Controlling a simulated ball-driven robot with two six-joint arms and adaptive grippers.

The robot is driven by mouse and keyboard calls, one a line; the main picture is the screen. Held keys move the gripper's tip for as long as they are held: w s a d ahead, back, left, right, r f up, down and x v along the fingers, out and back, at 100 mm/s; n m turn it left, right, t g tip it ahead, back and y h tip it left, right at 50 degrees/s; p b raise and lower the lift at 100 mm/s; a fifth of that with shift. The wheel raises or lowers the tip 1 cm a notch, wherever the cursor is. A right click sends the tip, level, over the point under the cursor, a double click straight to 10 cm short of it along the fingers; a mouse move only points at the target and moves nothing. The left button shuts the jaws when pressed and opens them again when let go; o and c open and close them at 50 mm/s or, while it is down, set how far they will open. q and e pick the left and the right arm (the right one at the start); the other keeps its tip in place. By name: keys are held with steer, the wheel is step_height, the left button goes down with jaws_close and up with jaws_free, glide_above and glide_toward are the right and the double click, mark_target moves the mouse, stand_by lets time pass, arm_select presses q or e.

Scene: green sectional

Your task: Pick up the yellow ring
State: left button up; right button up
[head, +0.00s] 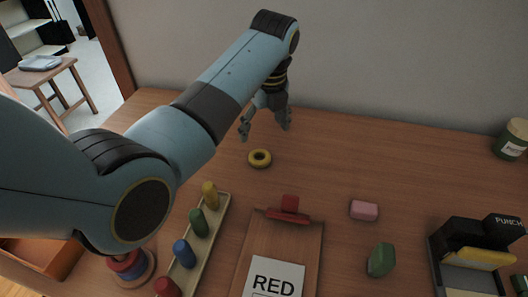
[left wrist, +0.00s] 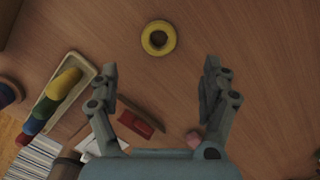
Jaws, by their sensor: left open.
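The yellow ring (head: 260,158) lies flat on the wooden table near the middle, with nothing touching it. In the left wrist view the ring (left wrist: 158,38) is at the top centre, ahead of and between the fingers. My left gripper (head: 265,130) points down above the table, just behind the ring in the head view. It also shows in the left wrist view (left wrist: 160,75), where its two fingers are spread wide with nothing between them. My right gripper shows in neither view.
A tray (head: 222,214) of coloured pegs stands left of a clipboard (head: 247,246) with a red clip. A pink block (head: 364,210), a green block (head: 382,260) and a punch box (head: 470,262) sit to the right. A green jar (head: 512,140) stands far right. Table around the ring is clear.

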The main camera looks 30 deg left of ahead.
arm_select(q)
glide_above(260, 153)
steer(key=s+d, duration=0.2)
steer(key=f, duration=0.4)
steer(key=shift+a+f+b, duration=0.2)
steer(key=shift+b, duration=0.2)
steer(key=f, duration=0.4)
steer(key=f+b, duration=0.1)
steer(key=shift+w+a+f, duration=0.3)
steer(key=shift+a+f, duration=0.1)
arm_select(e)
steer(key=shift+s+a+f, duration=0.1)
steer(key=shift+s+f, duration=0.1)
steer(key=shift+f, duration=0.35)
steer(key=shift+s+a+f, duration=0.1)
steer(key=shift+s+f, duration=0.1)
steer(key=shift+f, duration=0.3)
arm_select(q)
steer(key=shift+c, duration=0.2)
steer(key=c, duration=0.9)
steer(key=shift+r, duration=0.1)
steer(key=shift+c, duration=0.2)
